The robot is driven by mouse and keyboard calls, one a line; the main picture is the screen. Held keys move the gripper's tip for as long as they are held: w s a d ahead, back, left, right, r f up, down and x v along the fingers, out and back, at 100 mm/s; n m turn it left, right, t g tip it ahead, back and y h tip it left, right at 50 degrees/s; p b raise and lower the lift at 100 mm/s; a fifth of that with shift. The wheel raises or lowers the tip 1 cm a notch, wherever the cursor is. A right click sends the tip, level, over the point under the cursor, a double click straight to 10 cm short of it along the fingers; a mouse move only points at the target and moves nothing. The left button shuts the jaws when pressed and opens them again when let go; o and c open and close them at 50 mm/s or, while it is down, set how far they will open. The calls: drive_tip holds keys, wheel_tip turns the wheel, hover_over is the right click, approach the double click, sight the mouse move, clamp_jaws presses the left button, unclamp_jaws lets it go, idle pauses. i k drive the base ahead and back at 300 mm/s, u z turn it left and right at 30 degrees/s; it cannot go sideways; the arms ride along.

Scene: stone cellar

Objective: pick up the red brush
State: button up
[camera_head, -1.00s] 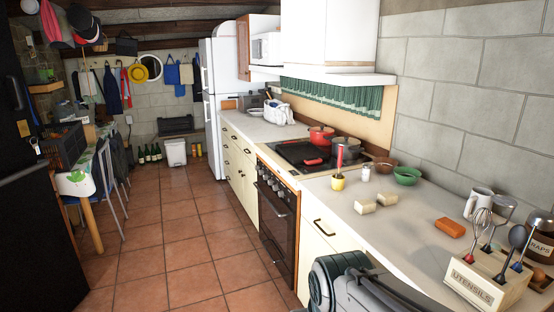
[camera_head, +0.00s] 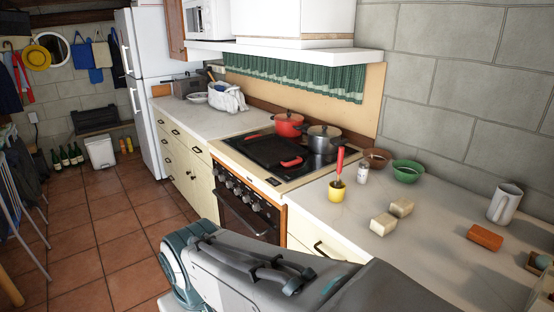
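The red brush (camera_head: 340,161) stands nearly upright in a small yellow cup (camera_head: 336,192) on the pale counter, just right of the stove. Its red handle points up, and its lower end is inside the cup and mostly hidden. My arm crosses the bottom of the head view, in front of the cabinets. My gripper is not in view, so its fingers and anything in them cannot be seen.
A glass shaker (camera_head: 362,174), brown bowl (camera_head: 376,158) and green bowl (camera_head: 407,171) stand close to the cup. Two pale blocks (camera_head: 383,223) (camera_head: 401,207), an orange block (camera_head: 485,237) and a mug (camera_head: 504,204) lie to the right. The stove (camera_head: 270,150) holds pots.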

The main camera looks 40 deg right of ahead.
sight(337, 185)
drive_tip(key=z, duration=0.55)
drive_tip(key=i, duration=0.9)
drive_tip(key=z, duration=1.4)
drive_tip(key=i, duration=0.45)
drive_tip(key=z, duration=0.4)
